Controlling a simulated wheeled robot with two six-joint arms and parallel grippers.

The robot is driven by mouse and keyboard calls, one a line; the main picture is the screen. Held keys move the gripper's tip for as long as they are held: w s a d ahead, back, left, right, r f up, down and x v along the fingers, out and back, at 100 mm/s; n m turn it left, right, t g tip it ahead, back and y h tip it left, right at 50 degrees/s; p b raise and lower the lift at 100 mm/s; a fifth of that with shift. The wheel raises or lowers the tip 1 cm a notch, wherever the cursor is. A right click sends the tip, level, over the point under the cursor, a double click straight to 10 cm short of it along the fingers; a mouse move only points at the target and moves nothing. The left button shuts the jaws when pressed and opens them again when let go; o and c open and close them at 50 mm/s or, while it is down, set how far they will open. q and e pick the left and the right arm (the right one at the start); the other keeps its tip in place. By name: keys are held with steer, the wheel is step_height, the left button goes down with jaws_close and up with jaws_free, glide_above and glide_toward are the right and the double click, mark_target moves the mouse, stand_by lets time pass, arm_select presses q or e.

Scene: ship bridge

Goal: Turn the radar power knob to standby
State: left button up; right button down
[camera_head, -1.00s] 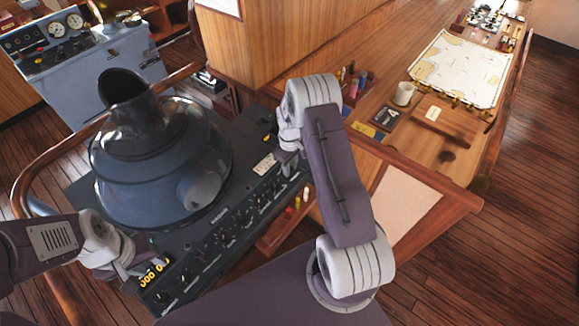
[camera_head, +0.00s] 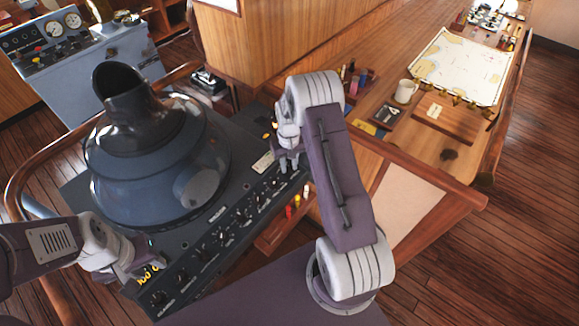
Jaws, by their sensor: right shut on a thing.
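The radar console is a dark unit with a large blue-grey dome and black viewing hood (camera_head: 150,165). A row of black knobs (camera_head: 222,232) runs along its front panel. My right gripper (camera_head: 286,168) points down at the far right end of this row and is shut on a knob there, which I take as the radar power knob. The fingers hide that knob, and its setting cannot be read. My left gripper (camera_head: 150,262) is at the panel's left end, beside the yellow-lit number display (camera_head: 149,274) and partly over it. Its finger opening is too small to tell.
A wooden rail (camera_head: 20,180) curves around the console's left side. A chart table with a chart (camera_head: 462,66), a mug (camera_head: 405,91) and small tools is at the right. A grey instrument cabinet (camera_head: 90,72) stands at the back left.

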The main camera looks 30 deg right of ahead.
mark_target(288, 165)
steer(key=shift+w+m, duration=0.15)
steer(key=shift+m, duration=1.05)
steer(key=shift+b, duration=0.3)
steer(key=c, duration=1.1)
jaws_free()
steer(key=shift+c, duration=0.2)
steer(key=shift+w+f, duration=0.1)
steer(key=shift+w, duration=0.05)
step_height(288, 165, up, 8)
steer(key=shift+b, duration=0.8)
steer(key=shift+r, duration=0.55)
